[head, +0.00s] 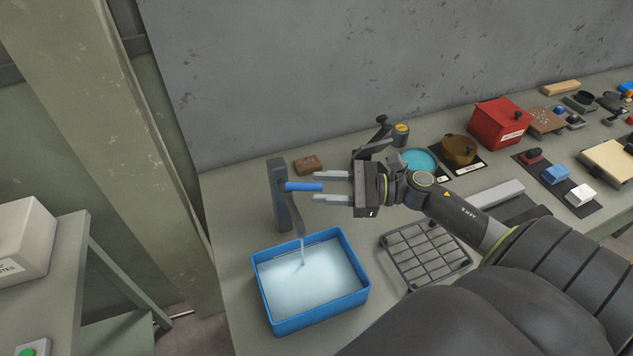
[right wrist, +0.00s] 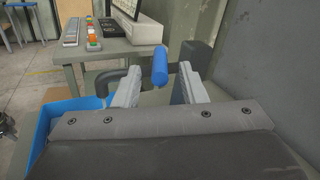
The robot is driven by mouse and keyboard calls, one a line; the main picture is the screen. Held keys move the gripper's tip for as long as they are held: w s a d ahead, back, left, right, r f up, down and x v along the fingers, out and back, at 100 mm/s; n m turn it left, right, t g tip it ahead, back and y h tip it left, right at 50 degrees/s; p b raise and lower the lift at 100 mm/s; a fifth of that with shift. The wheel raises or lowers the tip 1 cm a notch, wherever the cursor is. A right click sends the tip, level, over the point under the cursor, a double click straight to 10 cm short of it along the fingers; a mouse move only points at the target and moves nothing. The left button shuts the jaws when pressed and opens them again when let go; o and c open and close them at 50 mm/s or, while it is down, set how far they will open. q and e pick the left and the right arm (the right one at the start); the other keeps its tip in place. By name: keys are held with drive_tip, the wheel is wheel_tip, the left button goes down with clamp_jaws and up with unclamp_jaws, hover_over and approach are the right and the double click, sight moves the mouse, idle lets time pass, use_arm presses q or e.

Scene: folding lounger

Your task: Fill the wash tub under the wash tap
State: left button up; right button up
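The wash tub (head: 262,296) is a blue rectangular tub on the bench, with pale water in it. The wash tap (head: 279,205) is a grey post behind the tub, and a stream runs from its spout into the water. The tap's blue lever (head: 303,187) points right, toward my right gripper (head: 332,187). That gripper is open, with one finger on either side of the lever's line and a gap to each. In the right wrist view the lever (right wrist: 160,66) shows between the open fingers (right wrist: 158,88), and part of the tub (right wrist: 62,118) shows at left. My left gripper is not in view.
A wire rack (head: 425,255) lies right of the tub. A brown block (head: 307,165) sits behind the tap. A teal round dish (head: 419,160), a brown pot (head: 459,150) and a red box (head: 500,122) stand farther right. A wall closes the back.

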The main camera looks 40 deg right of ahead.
drive_tip(key=shift+x, duration=1.05)
clamp_jaws()
